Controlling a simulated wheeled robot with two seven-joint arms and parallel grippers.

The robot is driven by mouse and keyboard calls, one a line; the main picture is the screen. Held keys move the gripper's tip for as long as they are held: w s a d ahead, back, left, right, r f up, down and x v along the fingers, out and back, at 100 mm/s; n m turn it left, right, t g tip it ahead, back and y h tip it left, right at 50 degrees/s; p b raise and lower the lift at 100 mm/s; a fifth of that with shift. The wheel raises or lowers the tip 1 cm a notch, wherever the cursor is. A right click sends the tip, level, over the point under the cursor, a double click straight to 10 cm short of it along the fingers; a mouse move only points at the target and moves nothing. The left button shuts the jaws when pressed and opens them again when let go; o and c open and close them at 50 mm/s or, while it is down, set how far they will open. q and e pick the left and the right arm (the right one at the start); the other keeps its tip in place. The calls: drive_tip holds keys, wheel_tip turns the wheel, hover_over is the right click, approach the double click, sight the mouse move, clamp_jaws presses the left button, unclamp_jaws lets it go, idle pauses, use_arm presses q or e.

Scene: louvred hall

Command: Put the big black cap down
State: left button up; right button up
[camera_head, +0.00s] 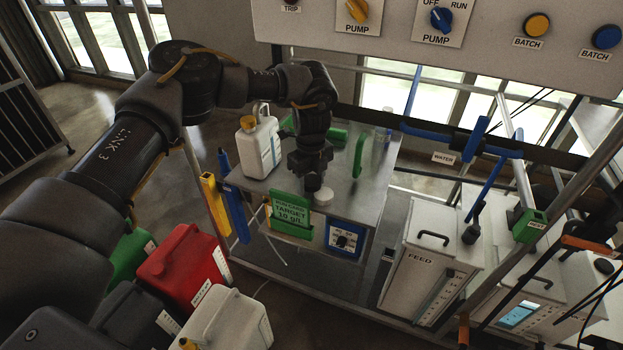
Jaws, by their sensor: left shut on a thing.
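My left gripper (312,176) reaches down over the grey metal bench (262,190), near its front edge. It is shut on a small dark thing, which I take to be the big black cap. Black fingers and black cap run together, so the cap's outline is hard to make out. A small white round piece (323,197) is just below and to the right of the fingertips. I cannot tell whether the cap touches the bench. My right gripper does not show.
A white jug with a yellow cap (260,146) stands left of the gripper. A green upright piece (360,155) stands to the right. A green sign (291,211) is at the bench front. Red (186,266) and other canisters are on the floor.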

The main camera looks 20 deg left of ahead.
sight(311, 180)
use_arm(q)
drive_tip(key=o, duration=1.4)
wheel_tip(311, 180, up, 13)
drive_tip(key=shift+r, duration=0.1)
drive_tip(key=shift+d, duration=0.1)
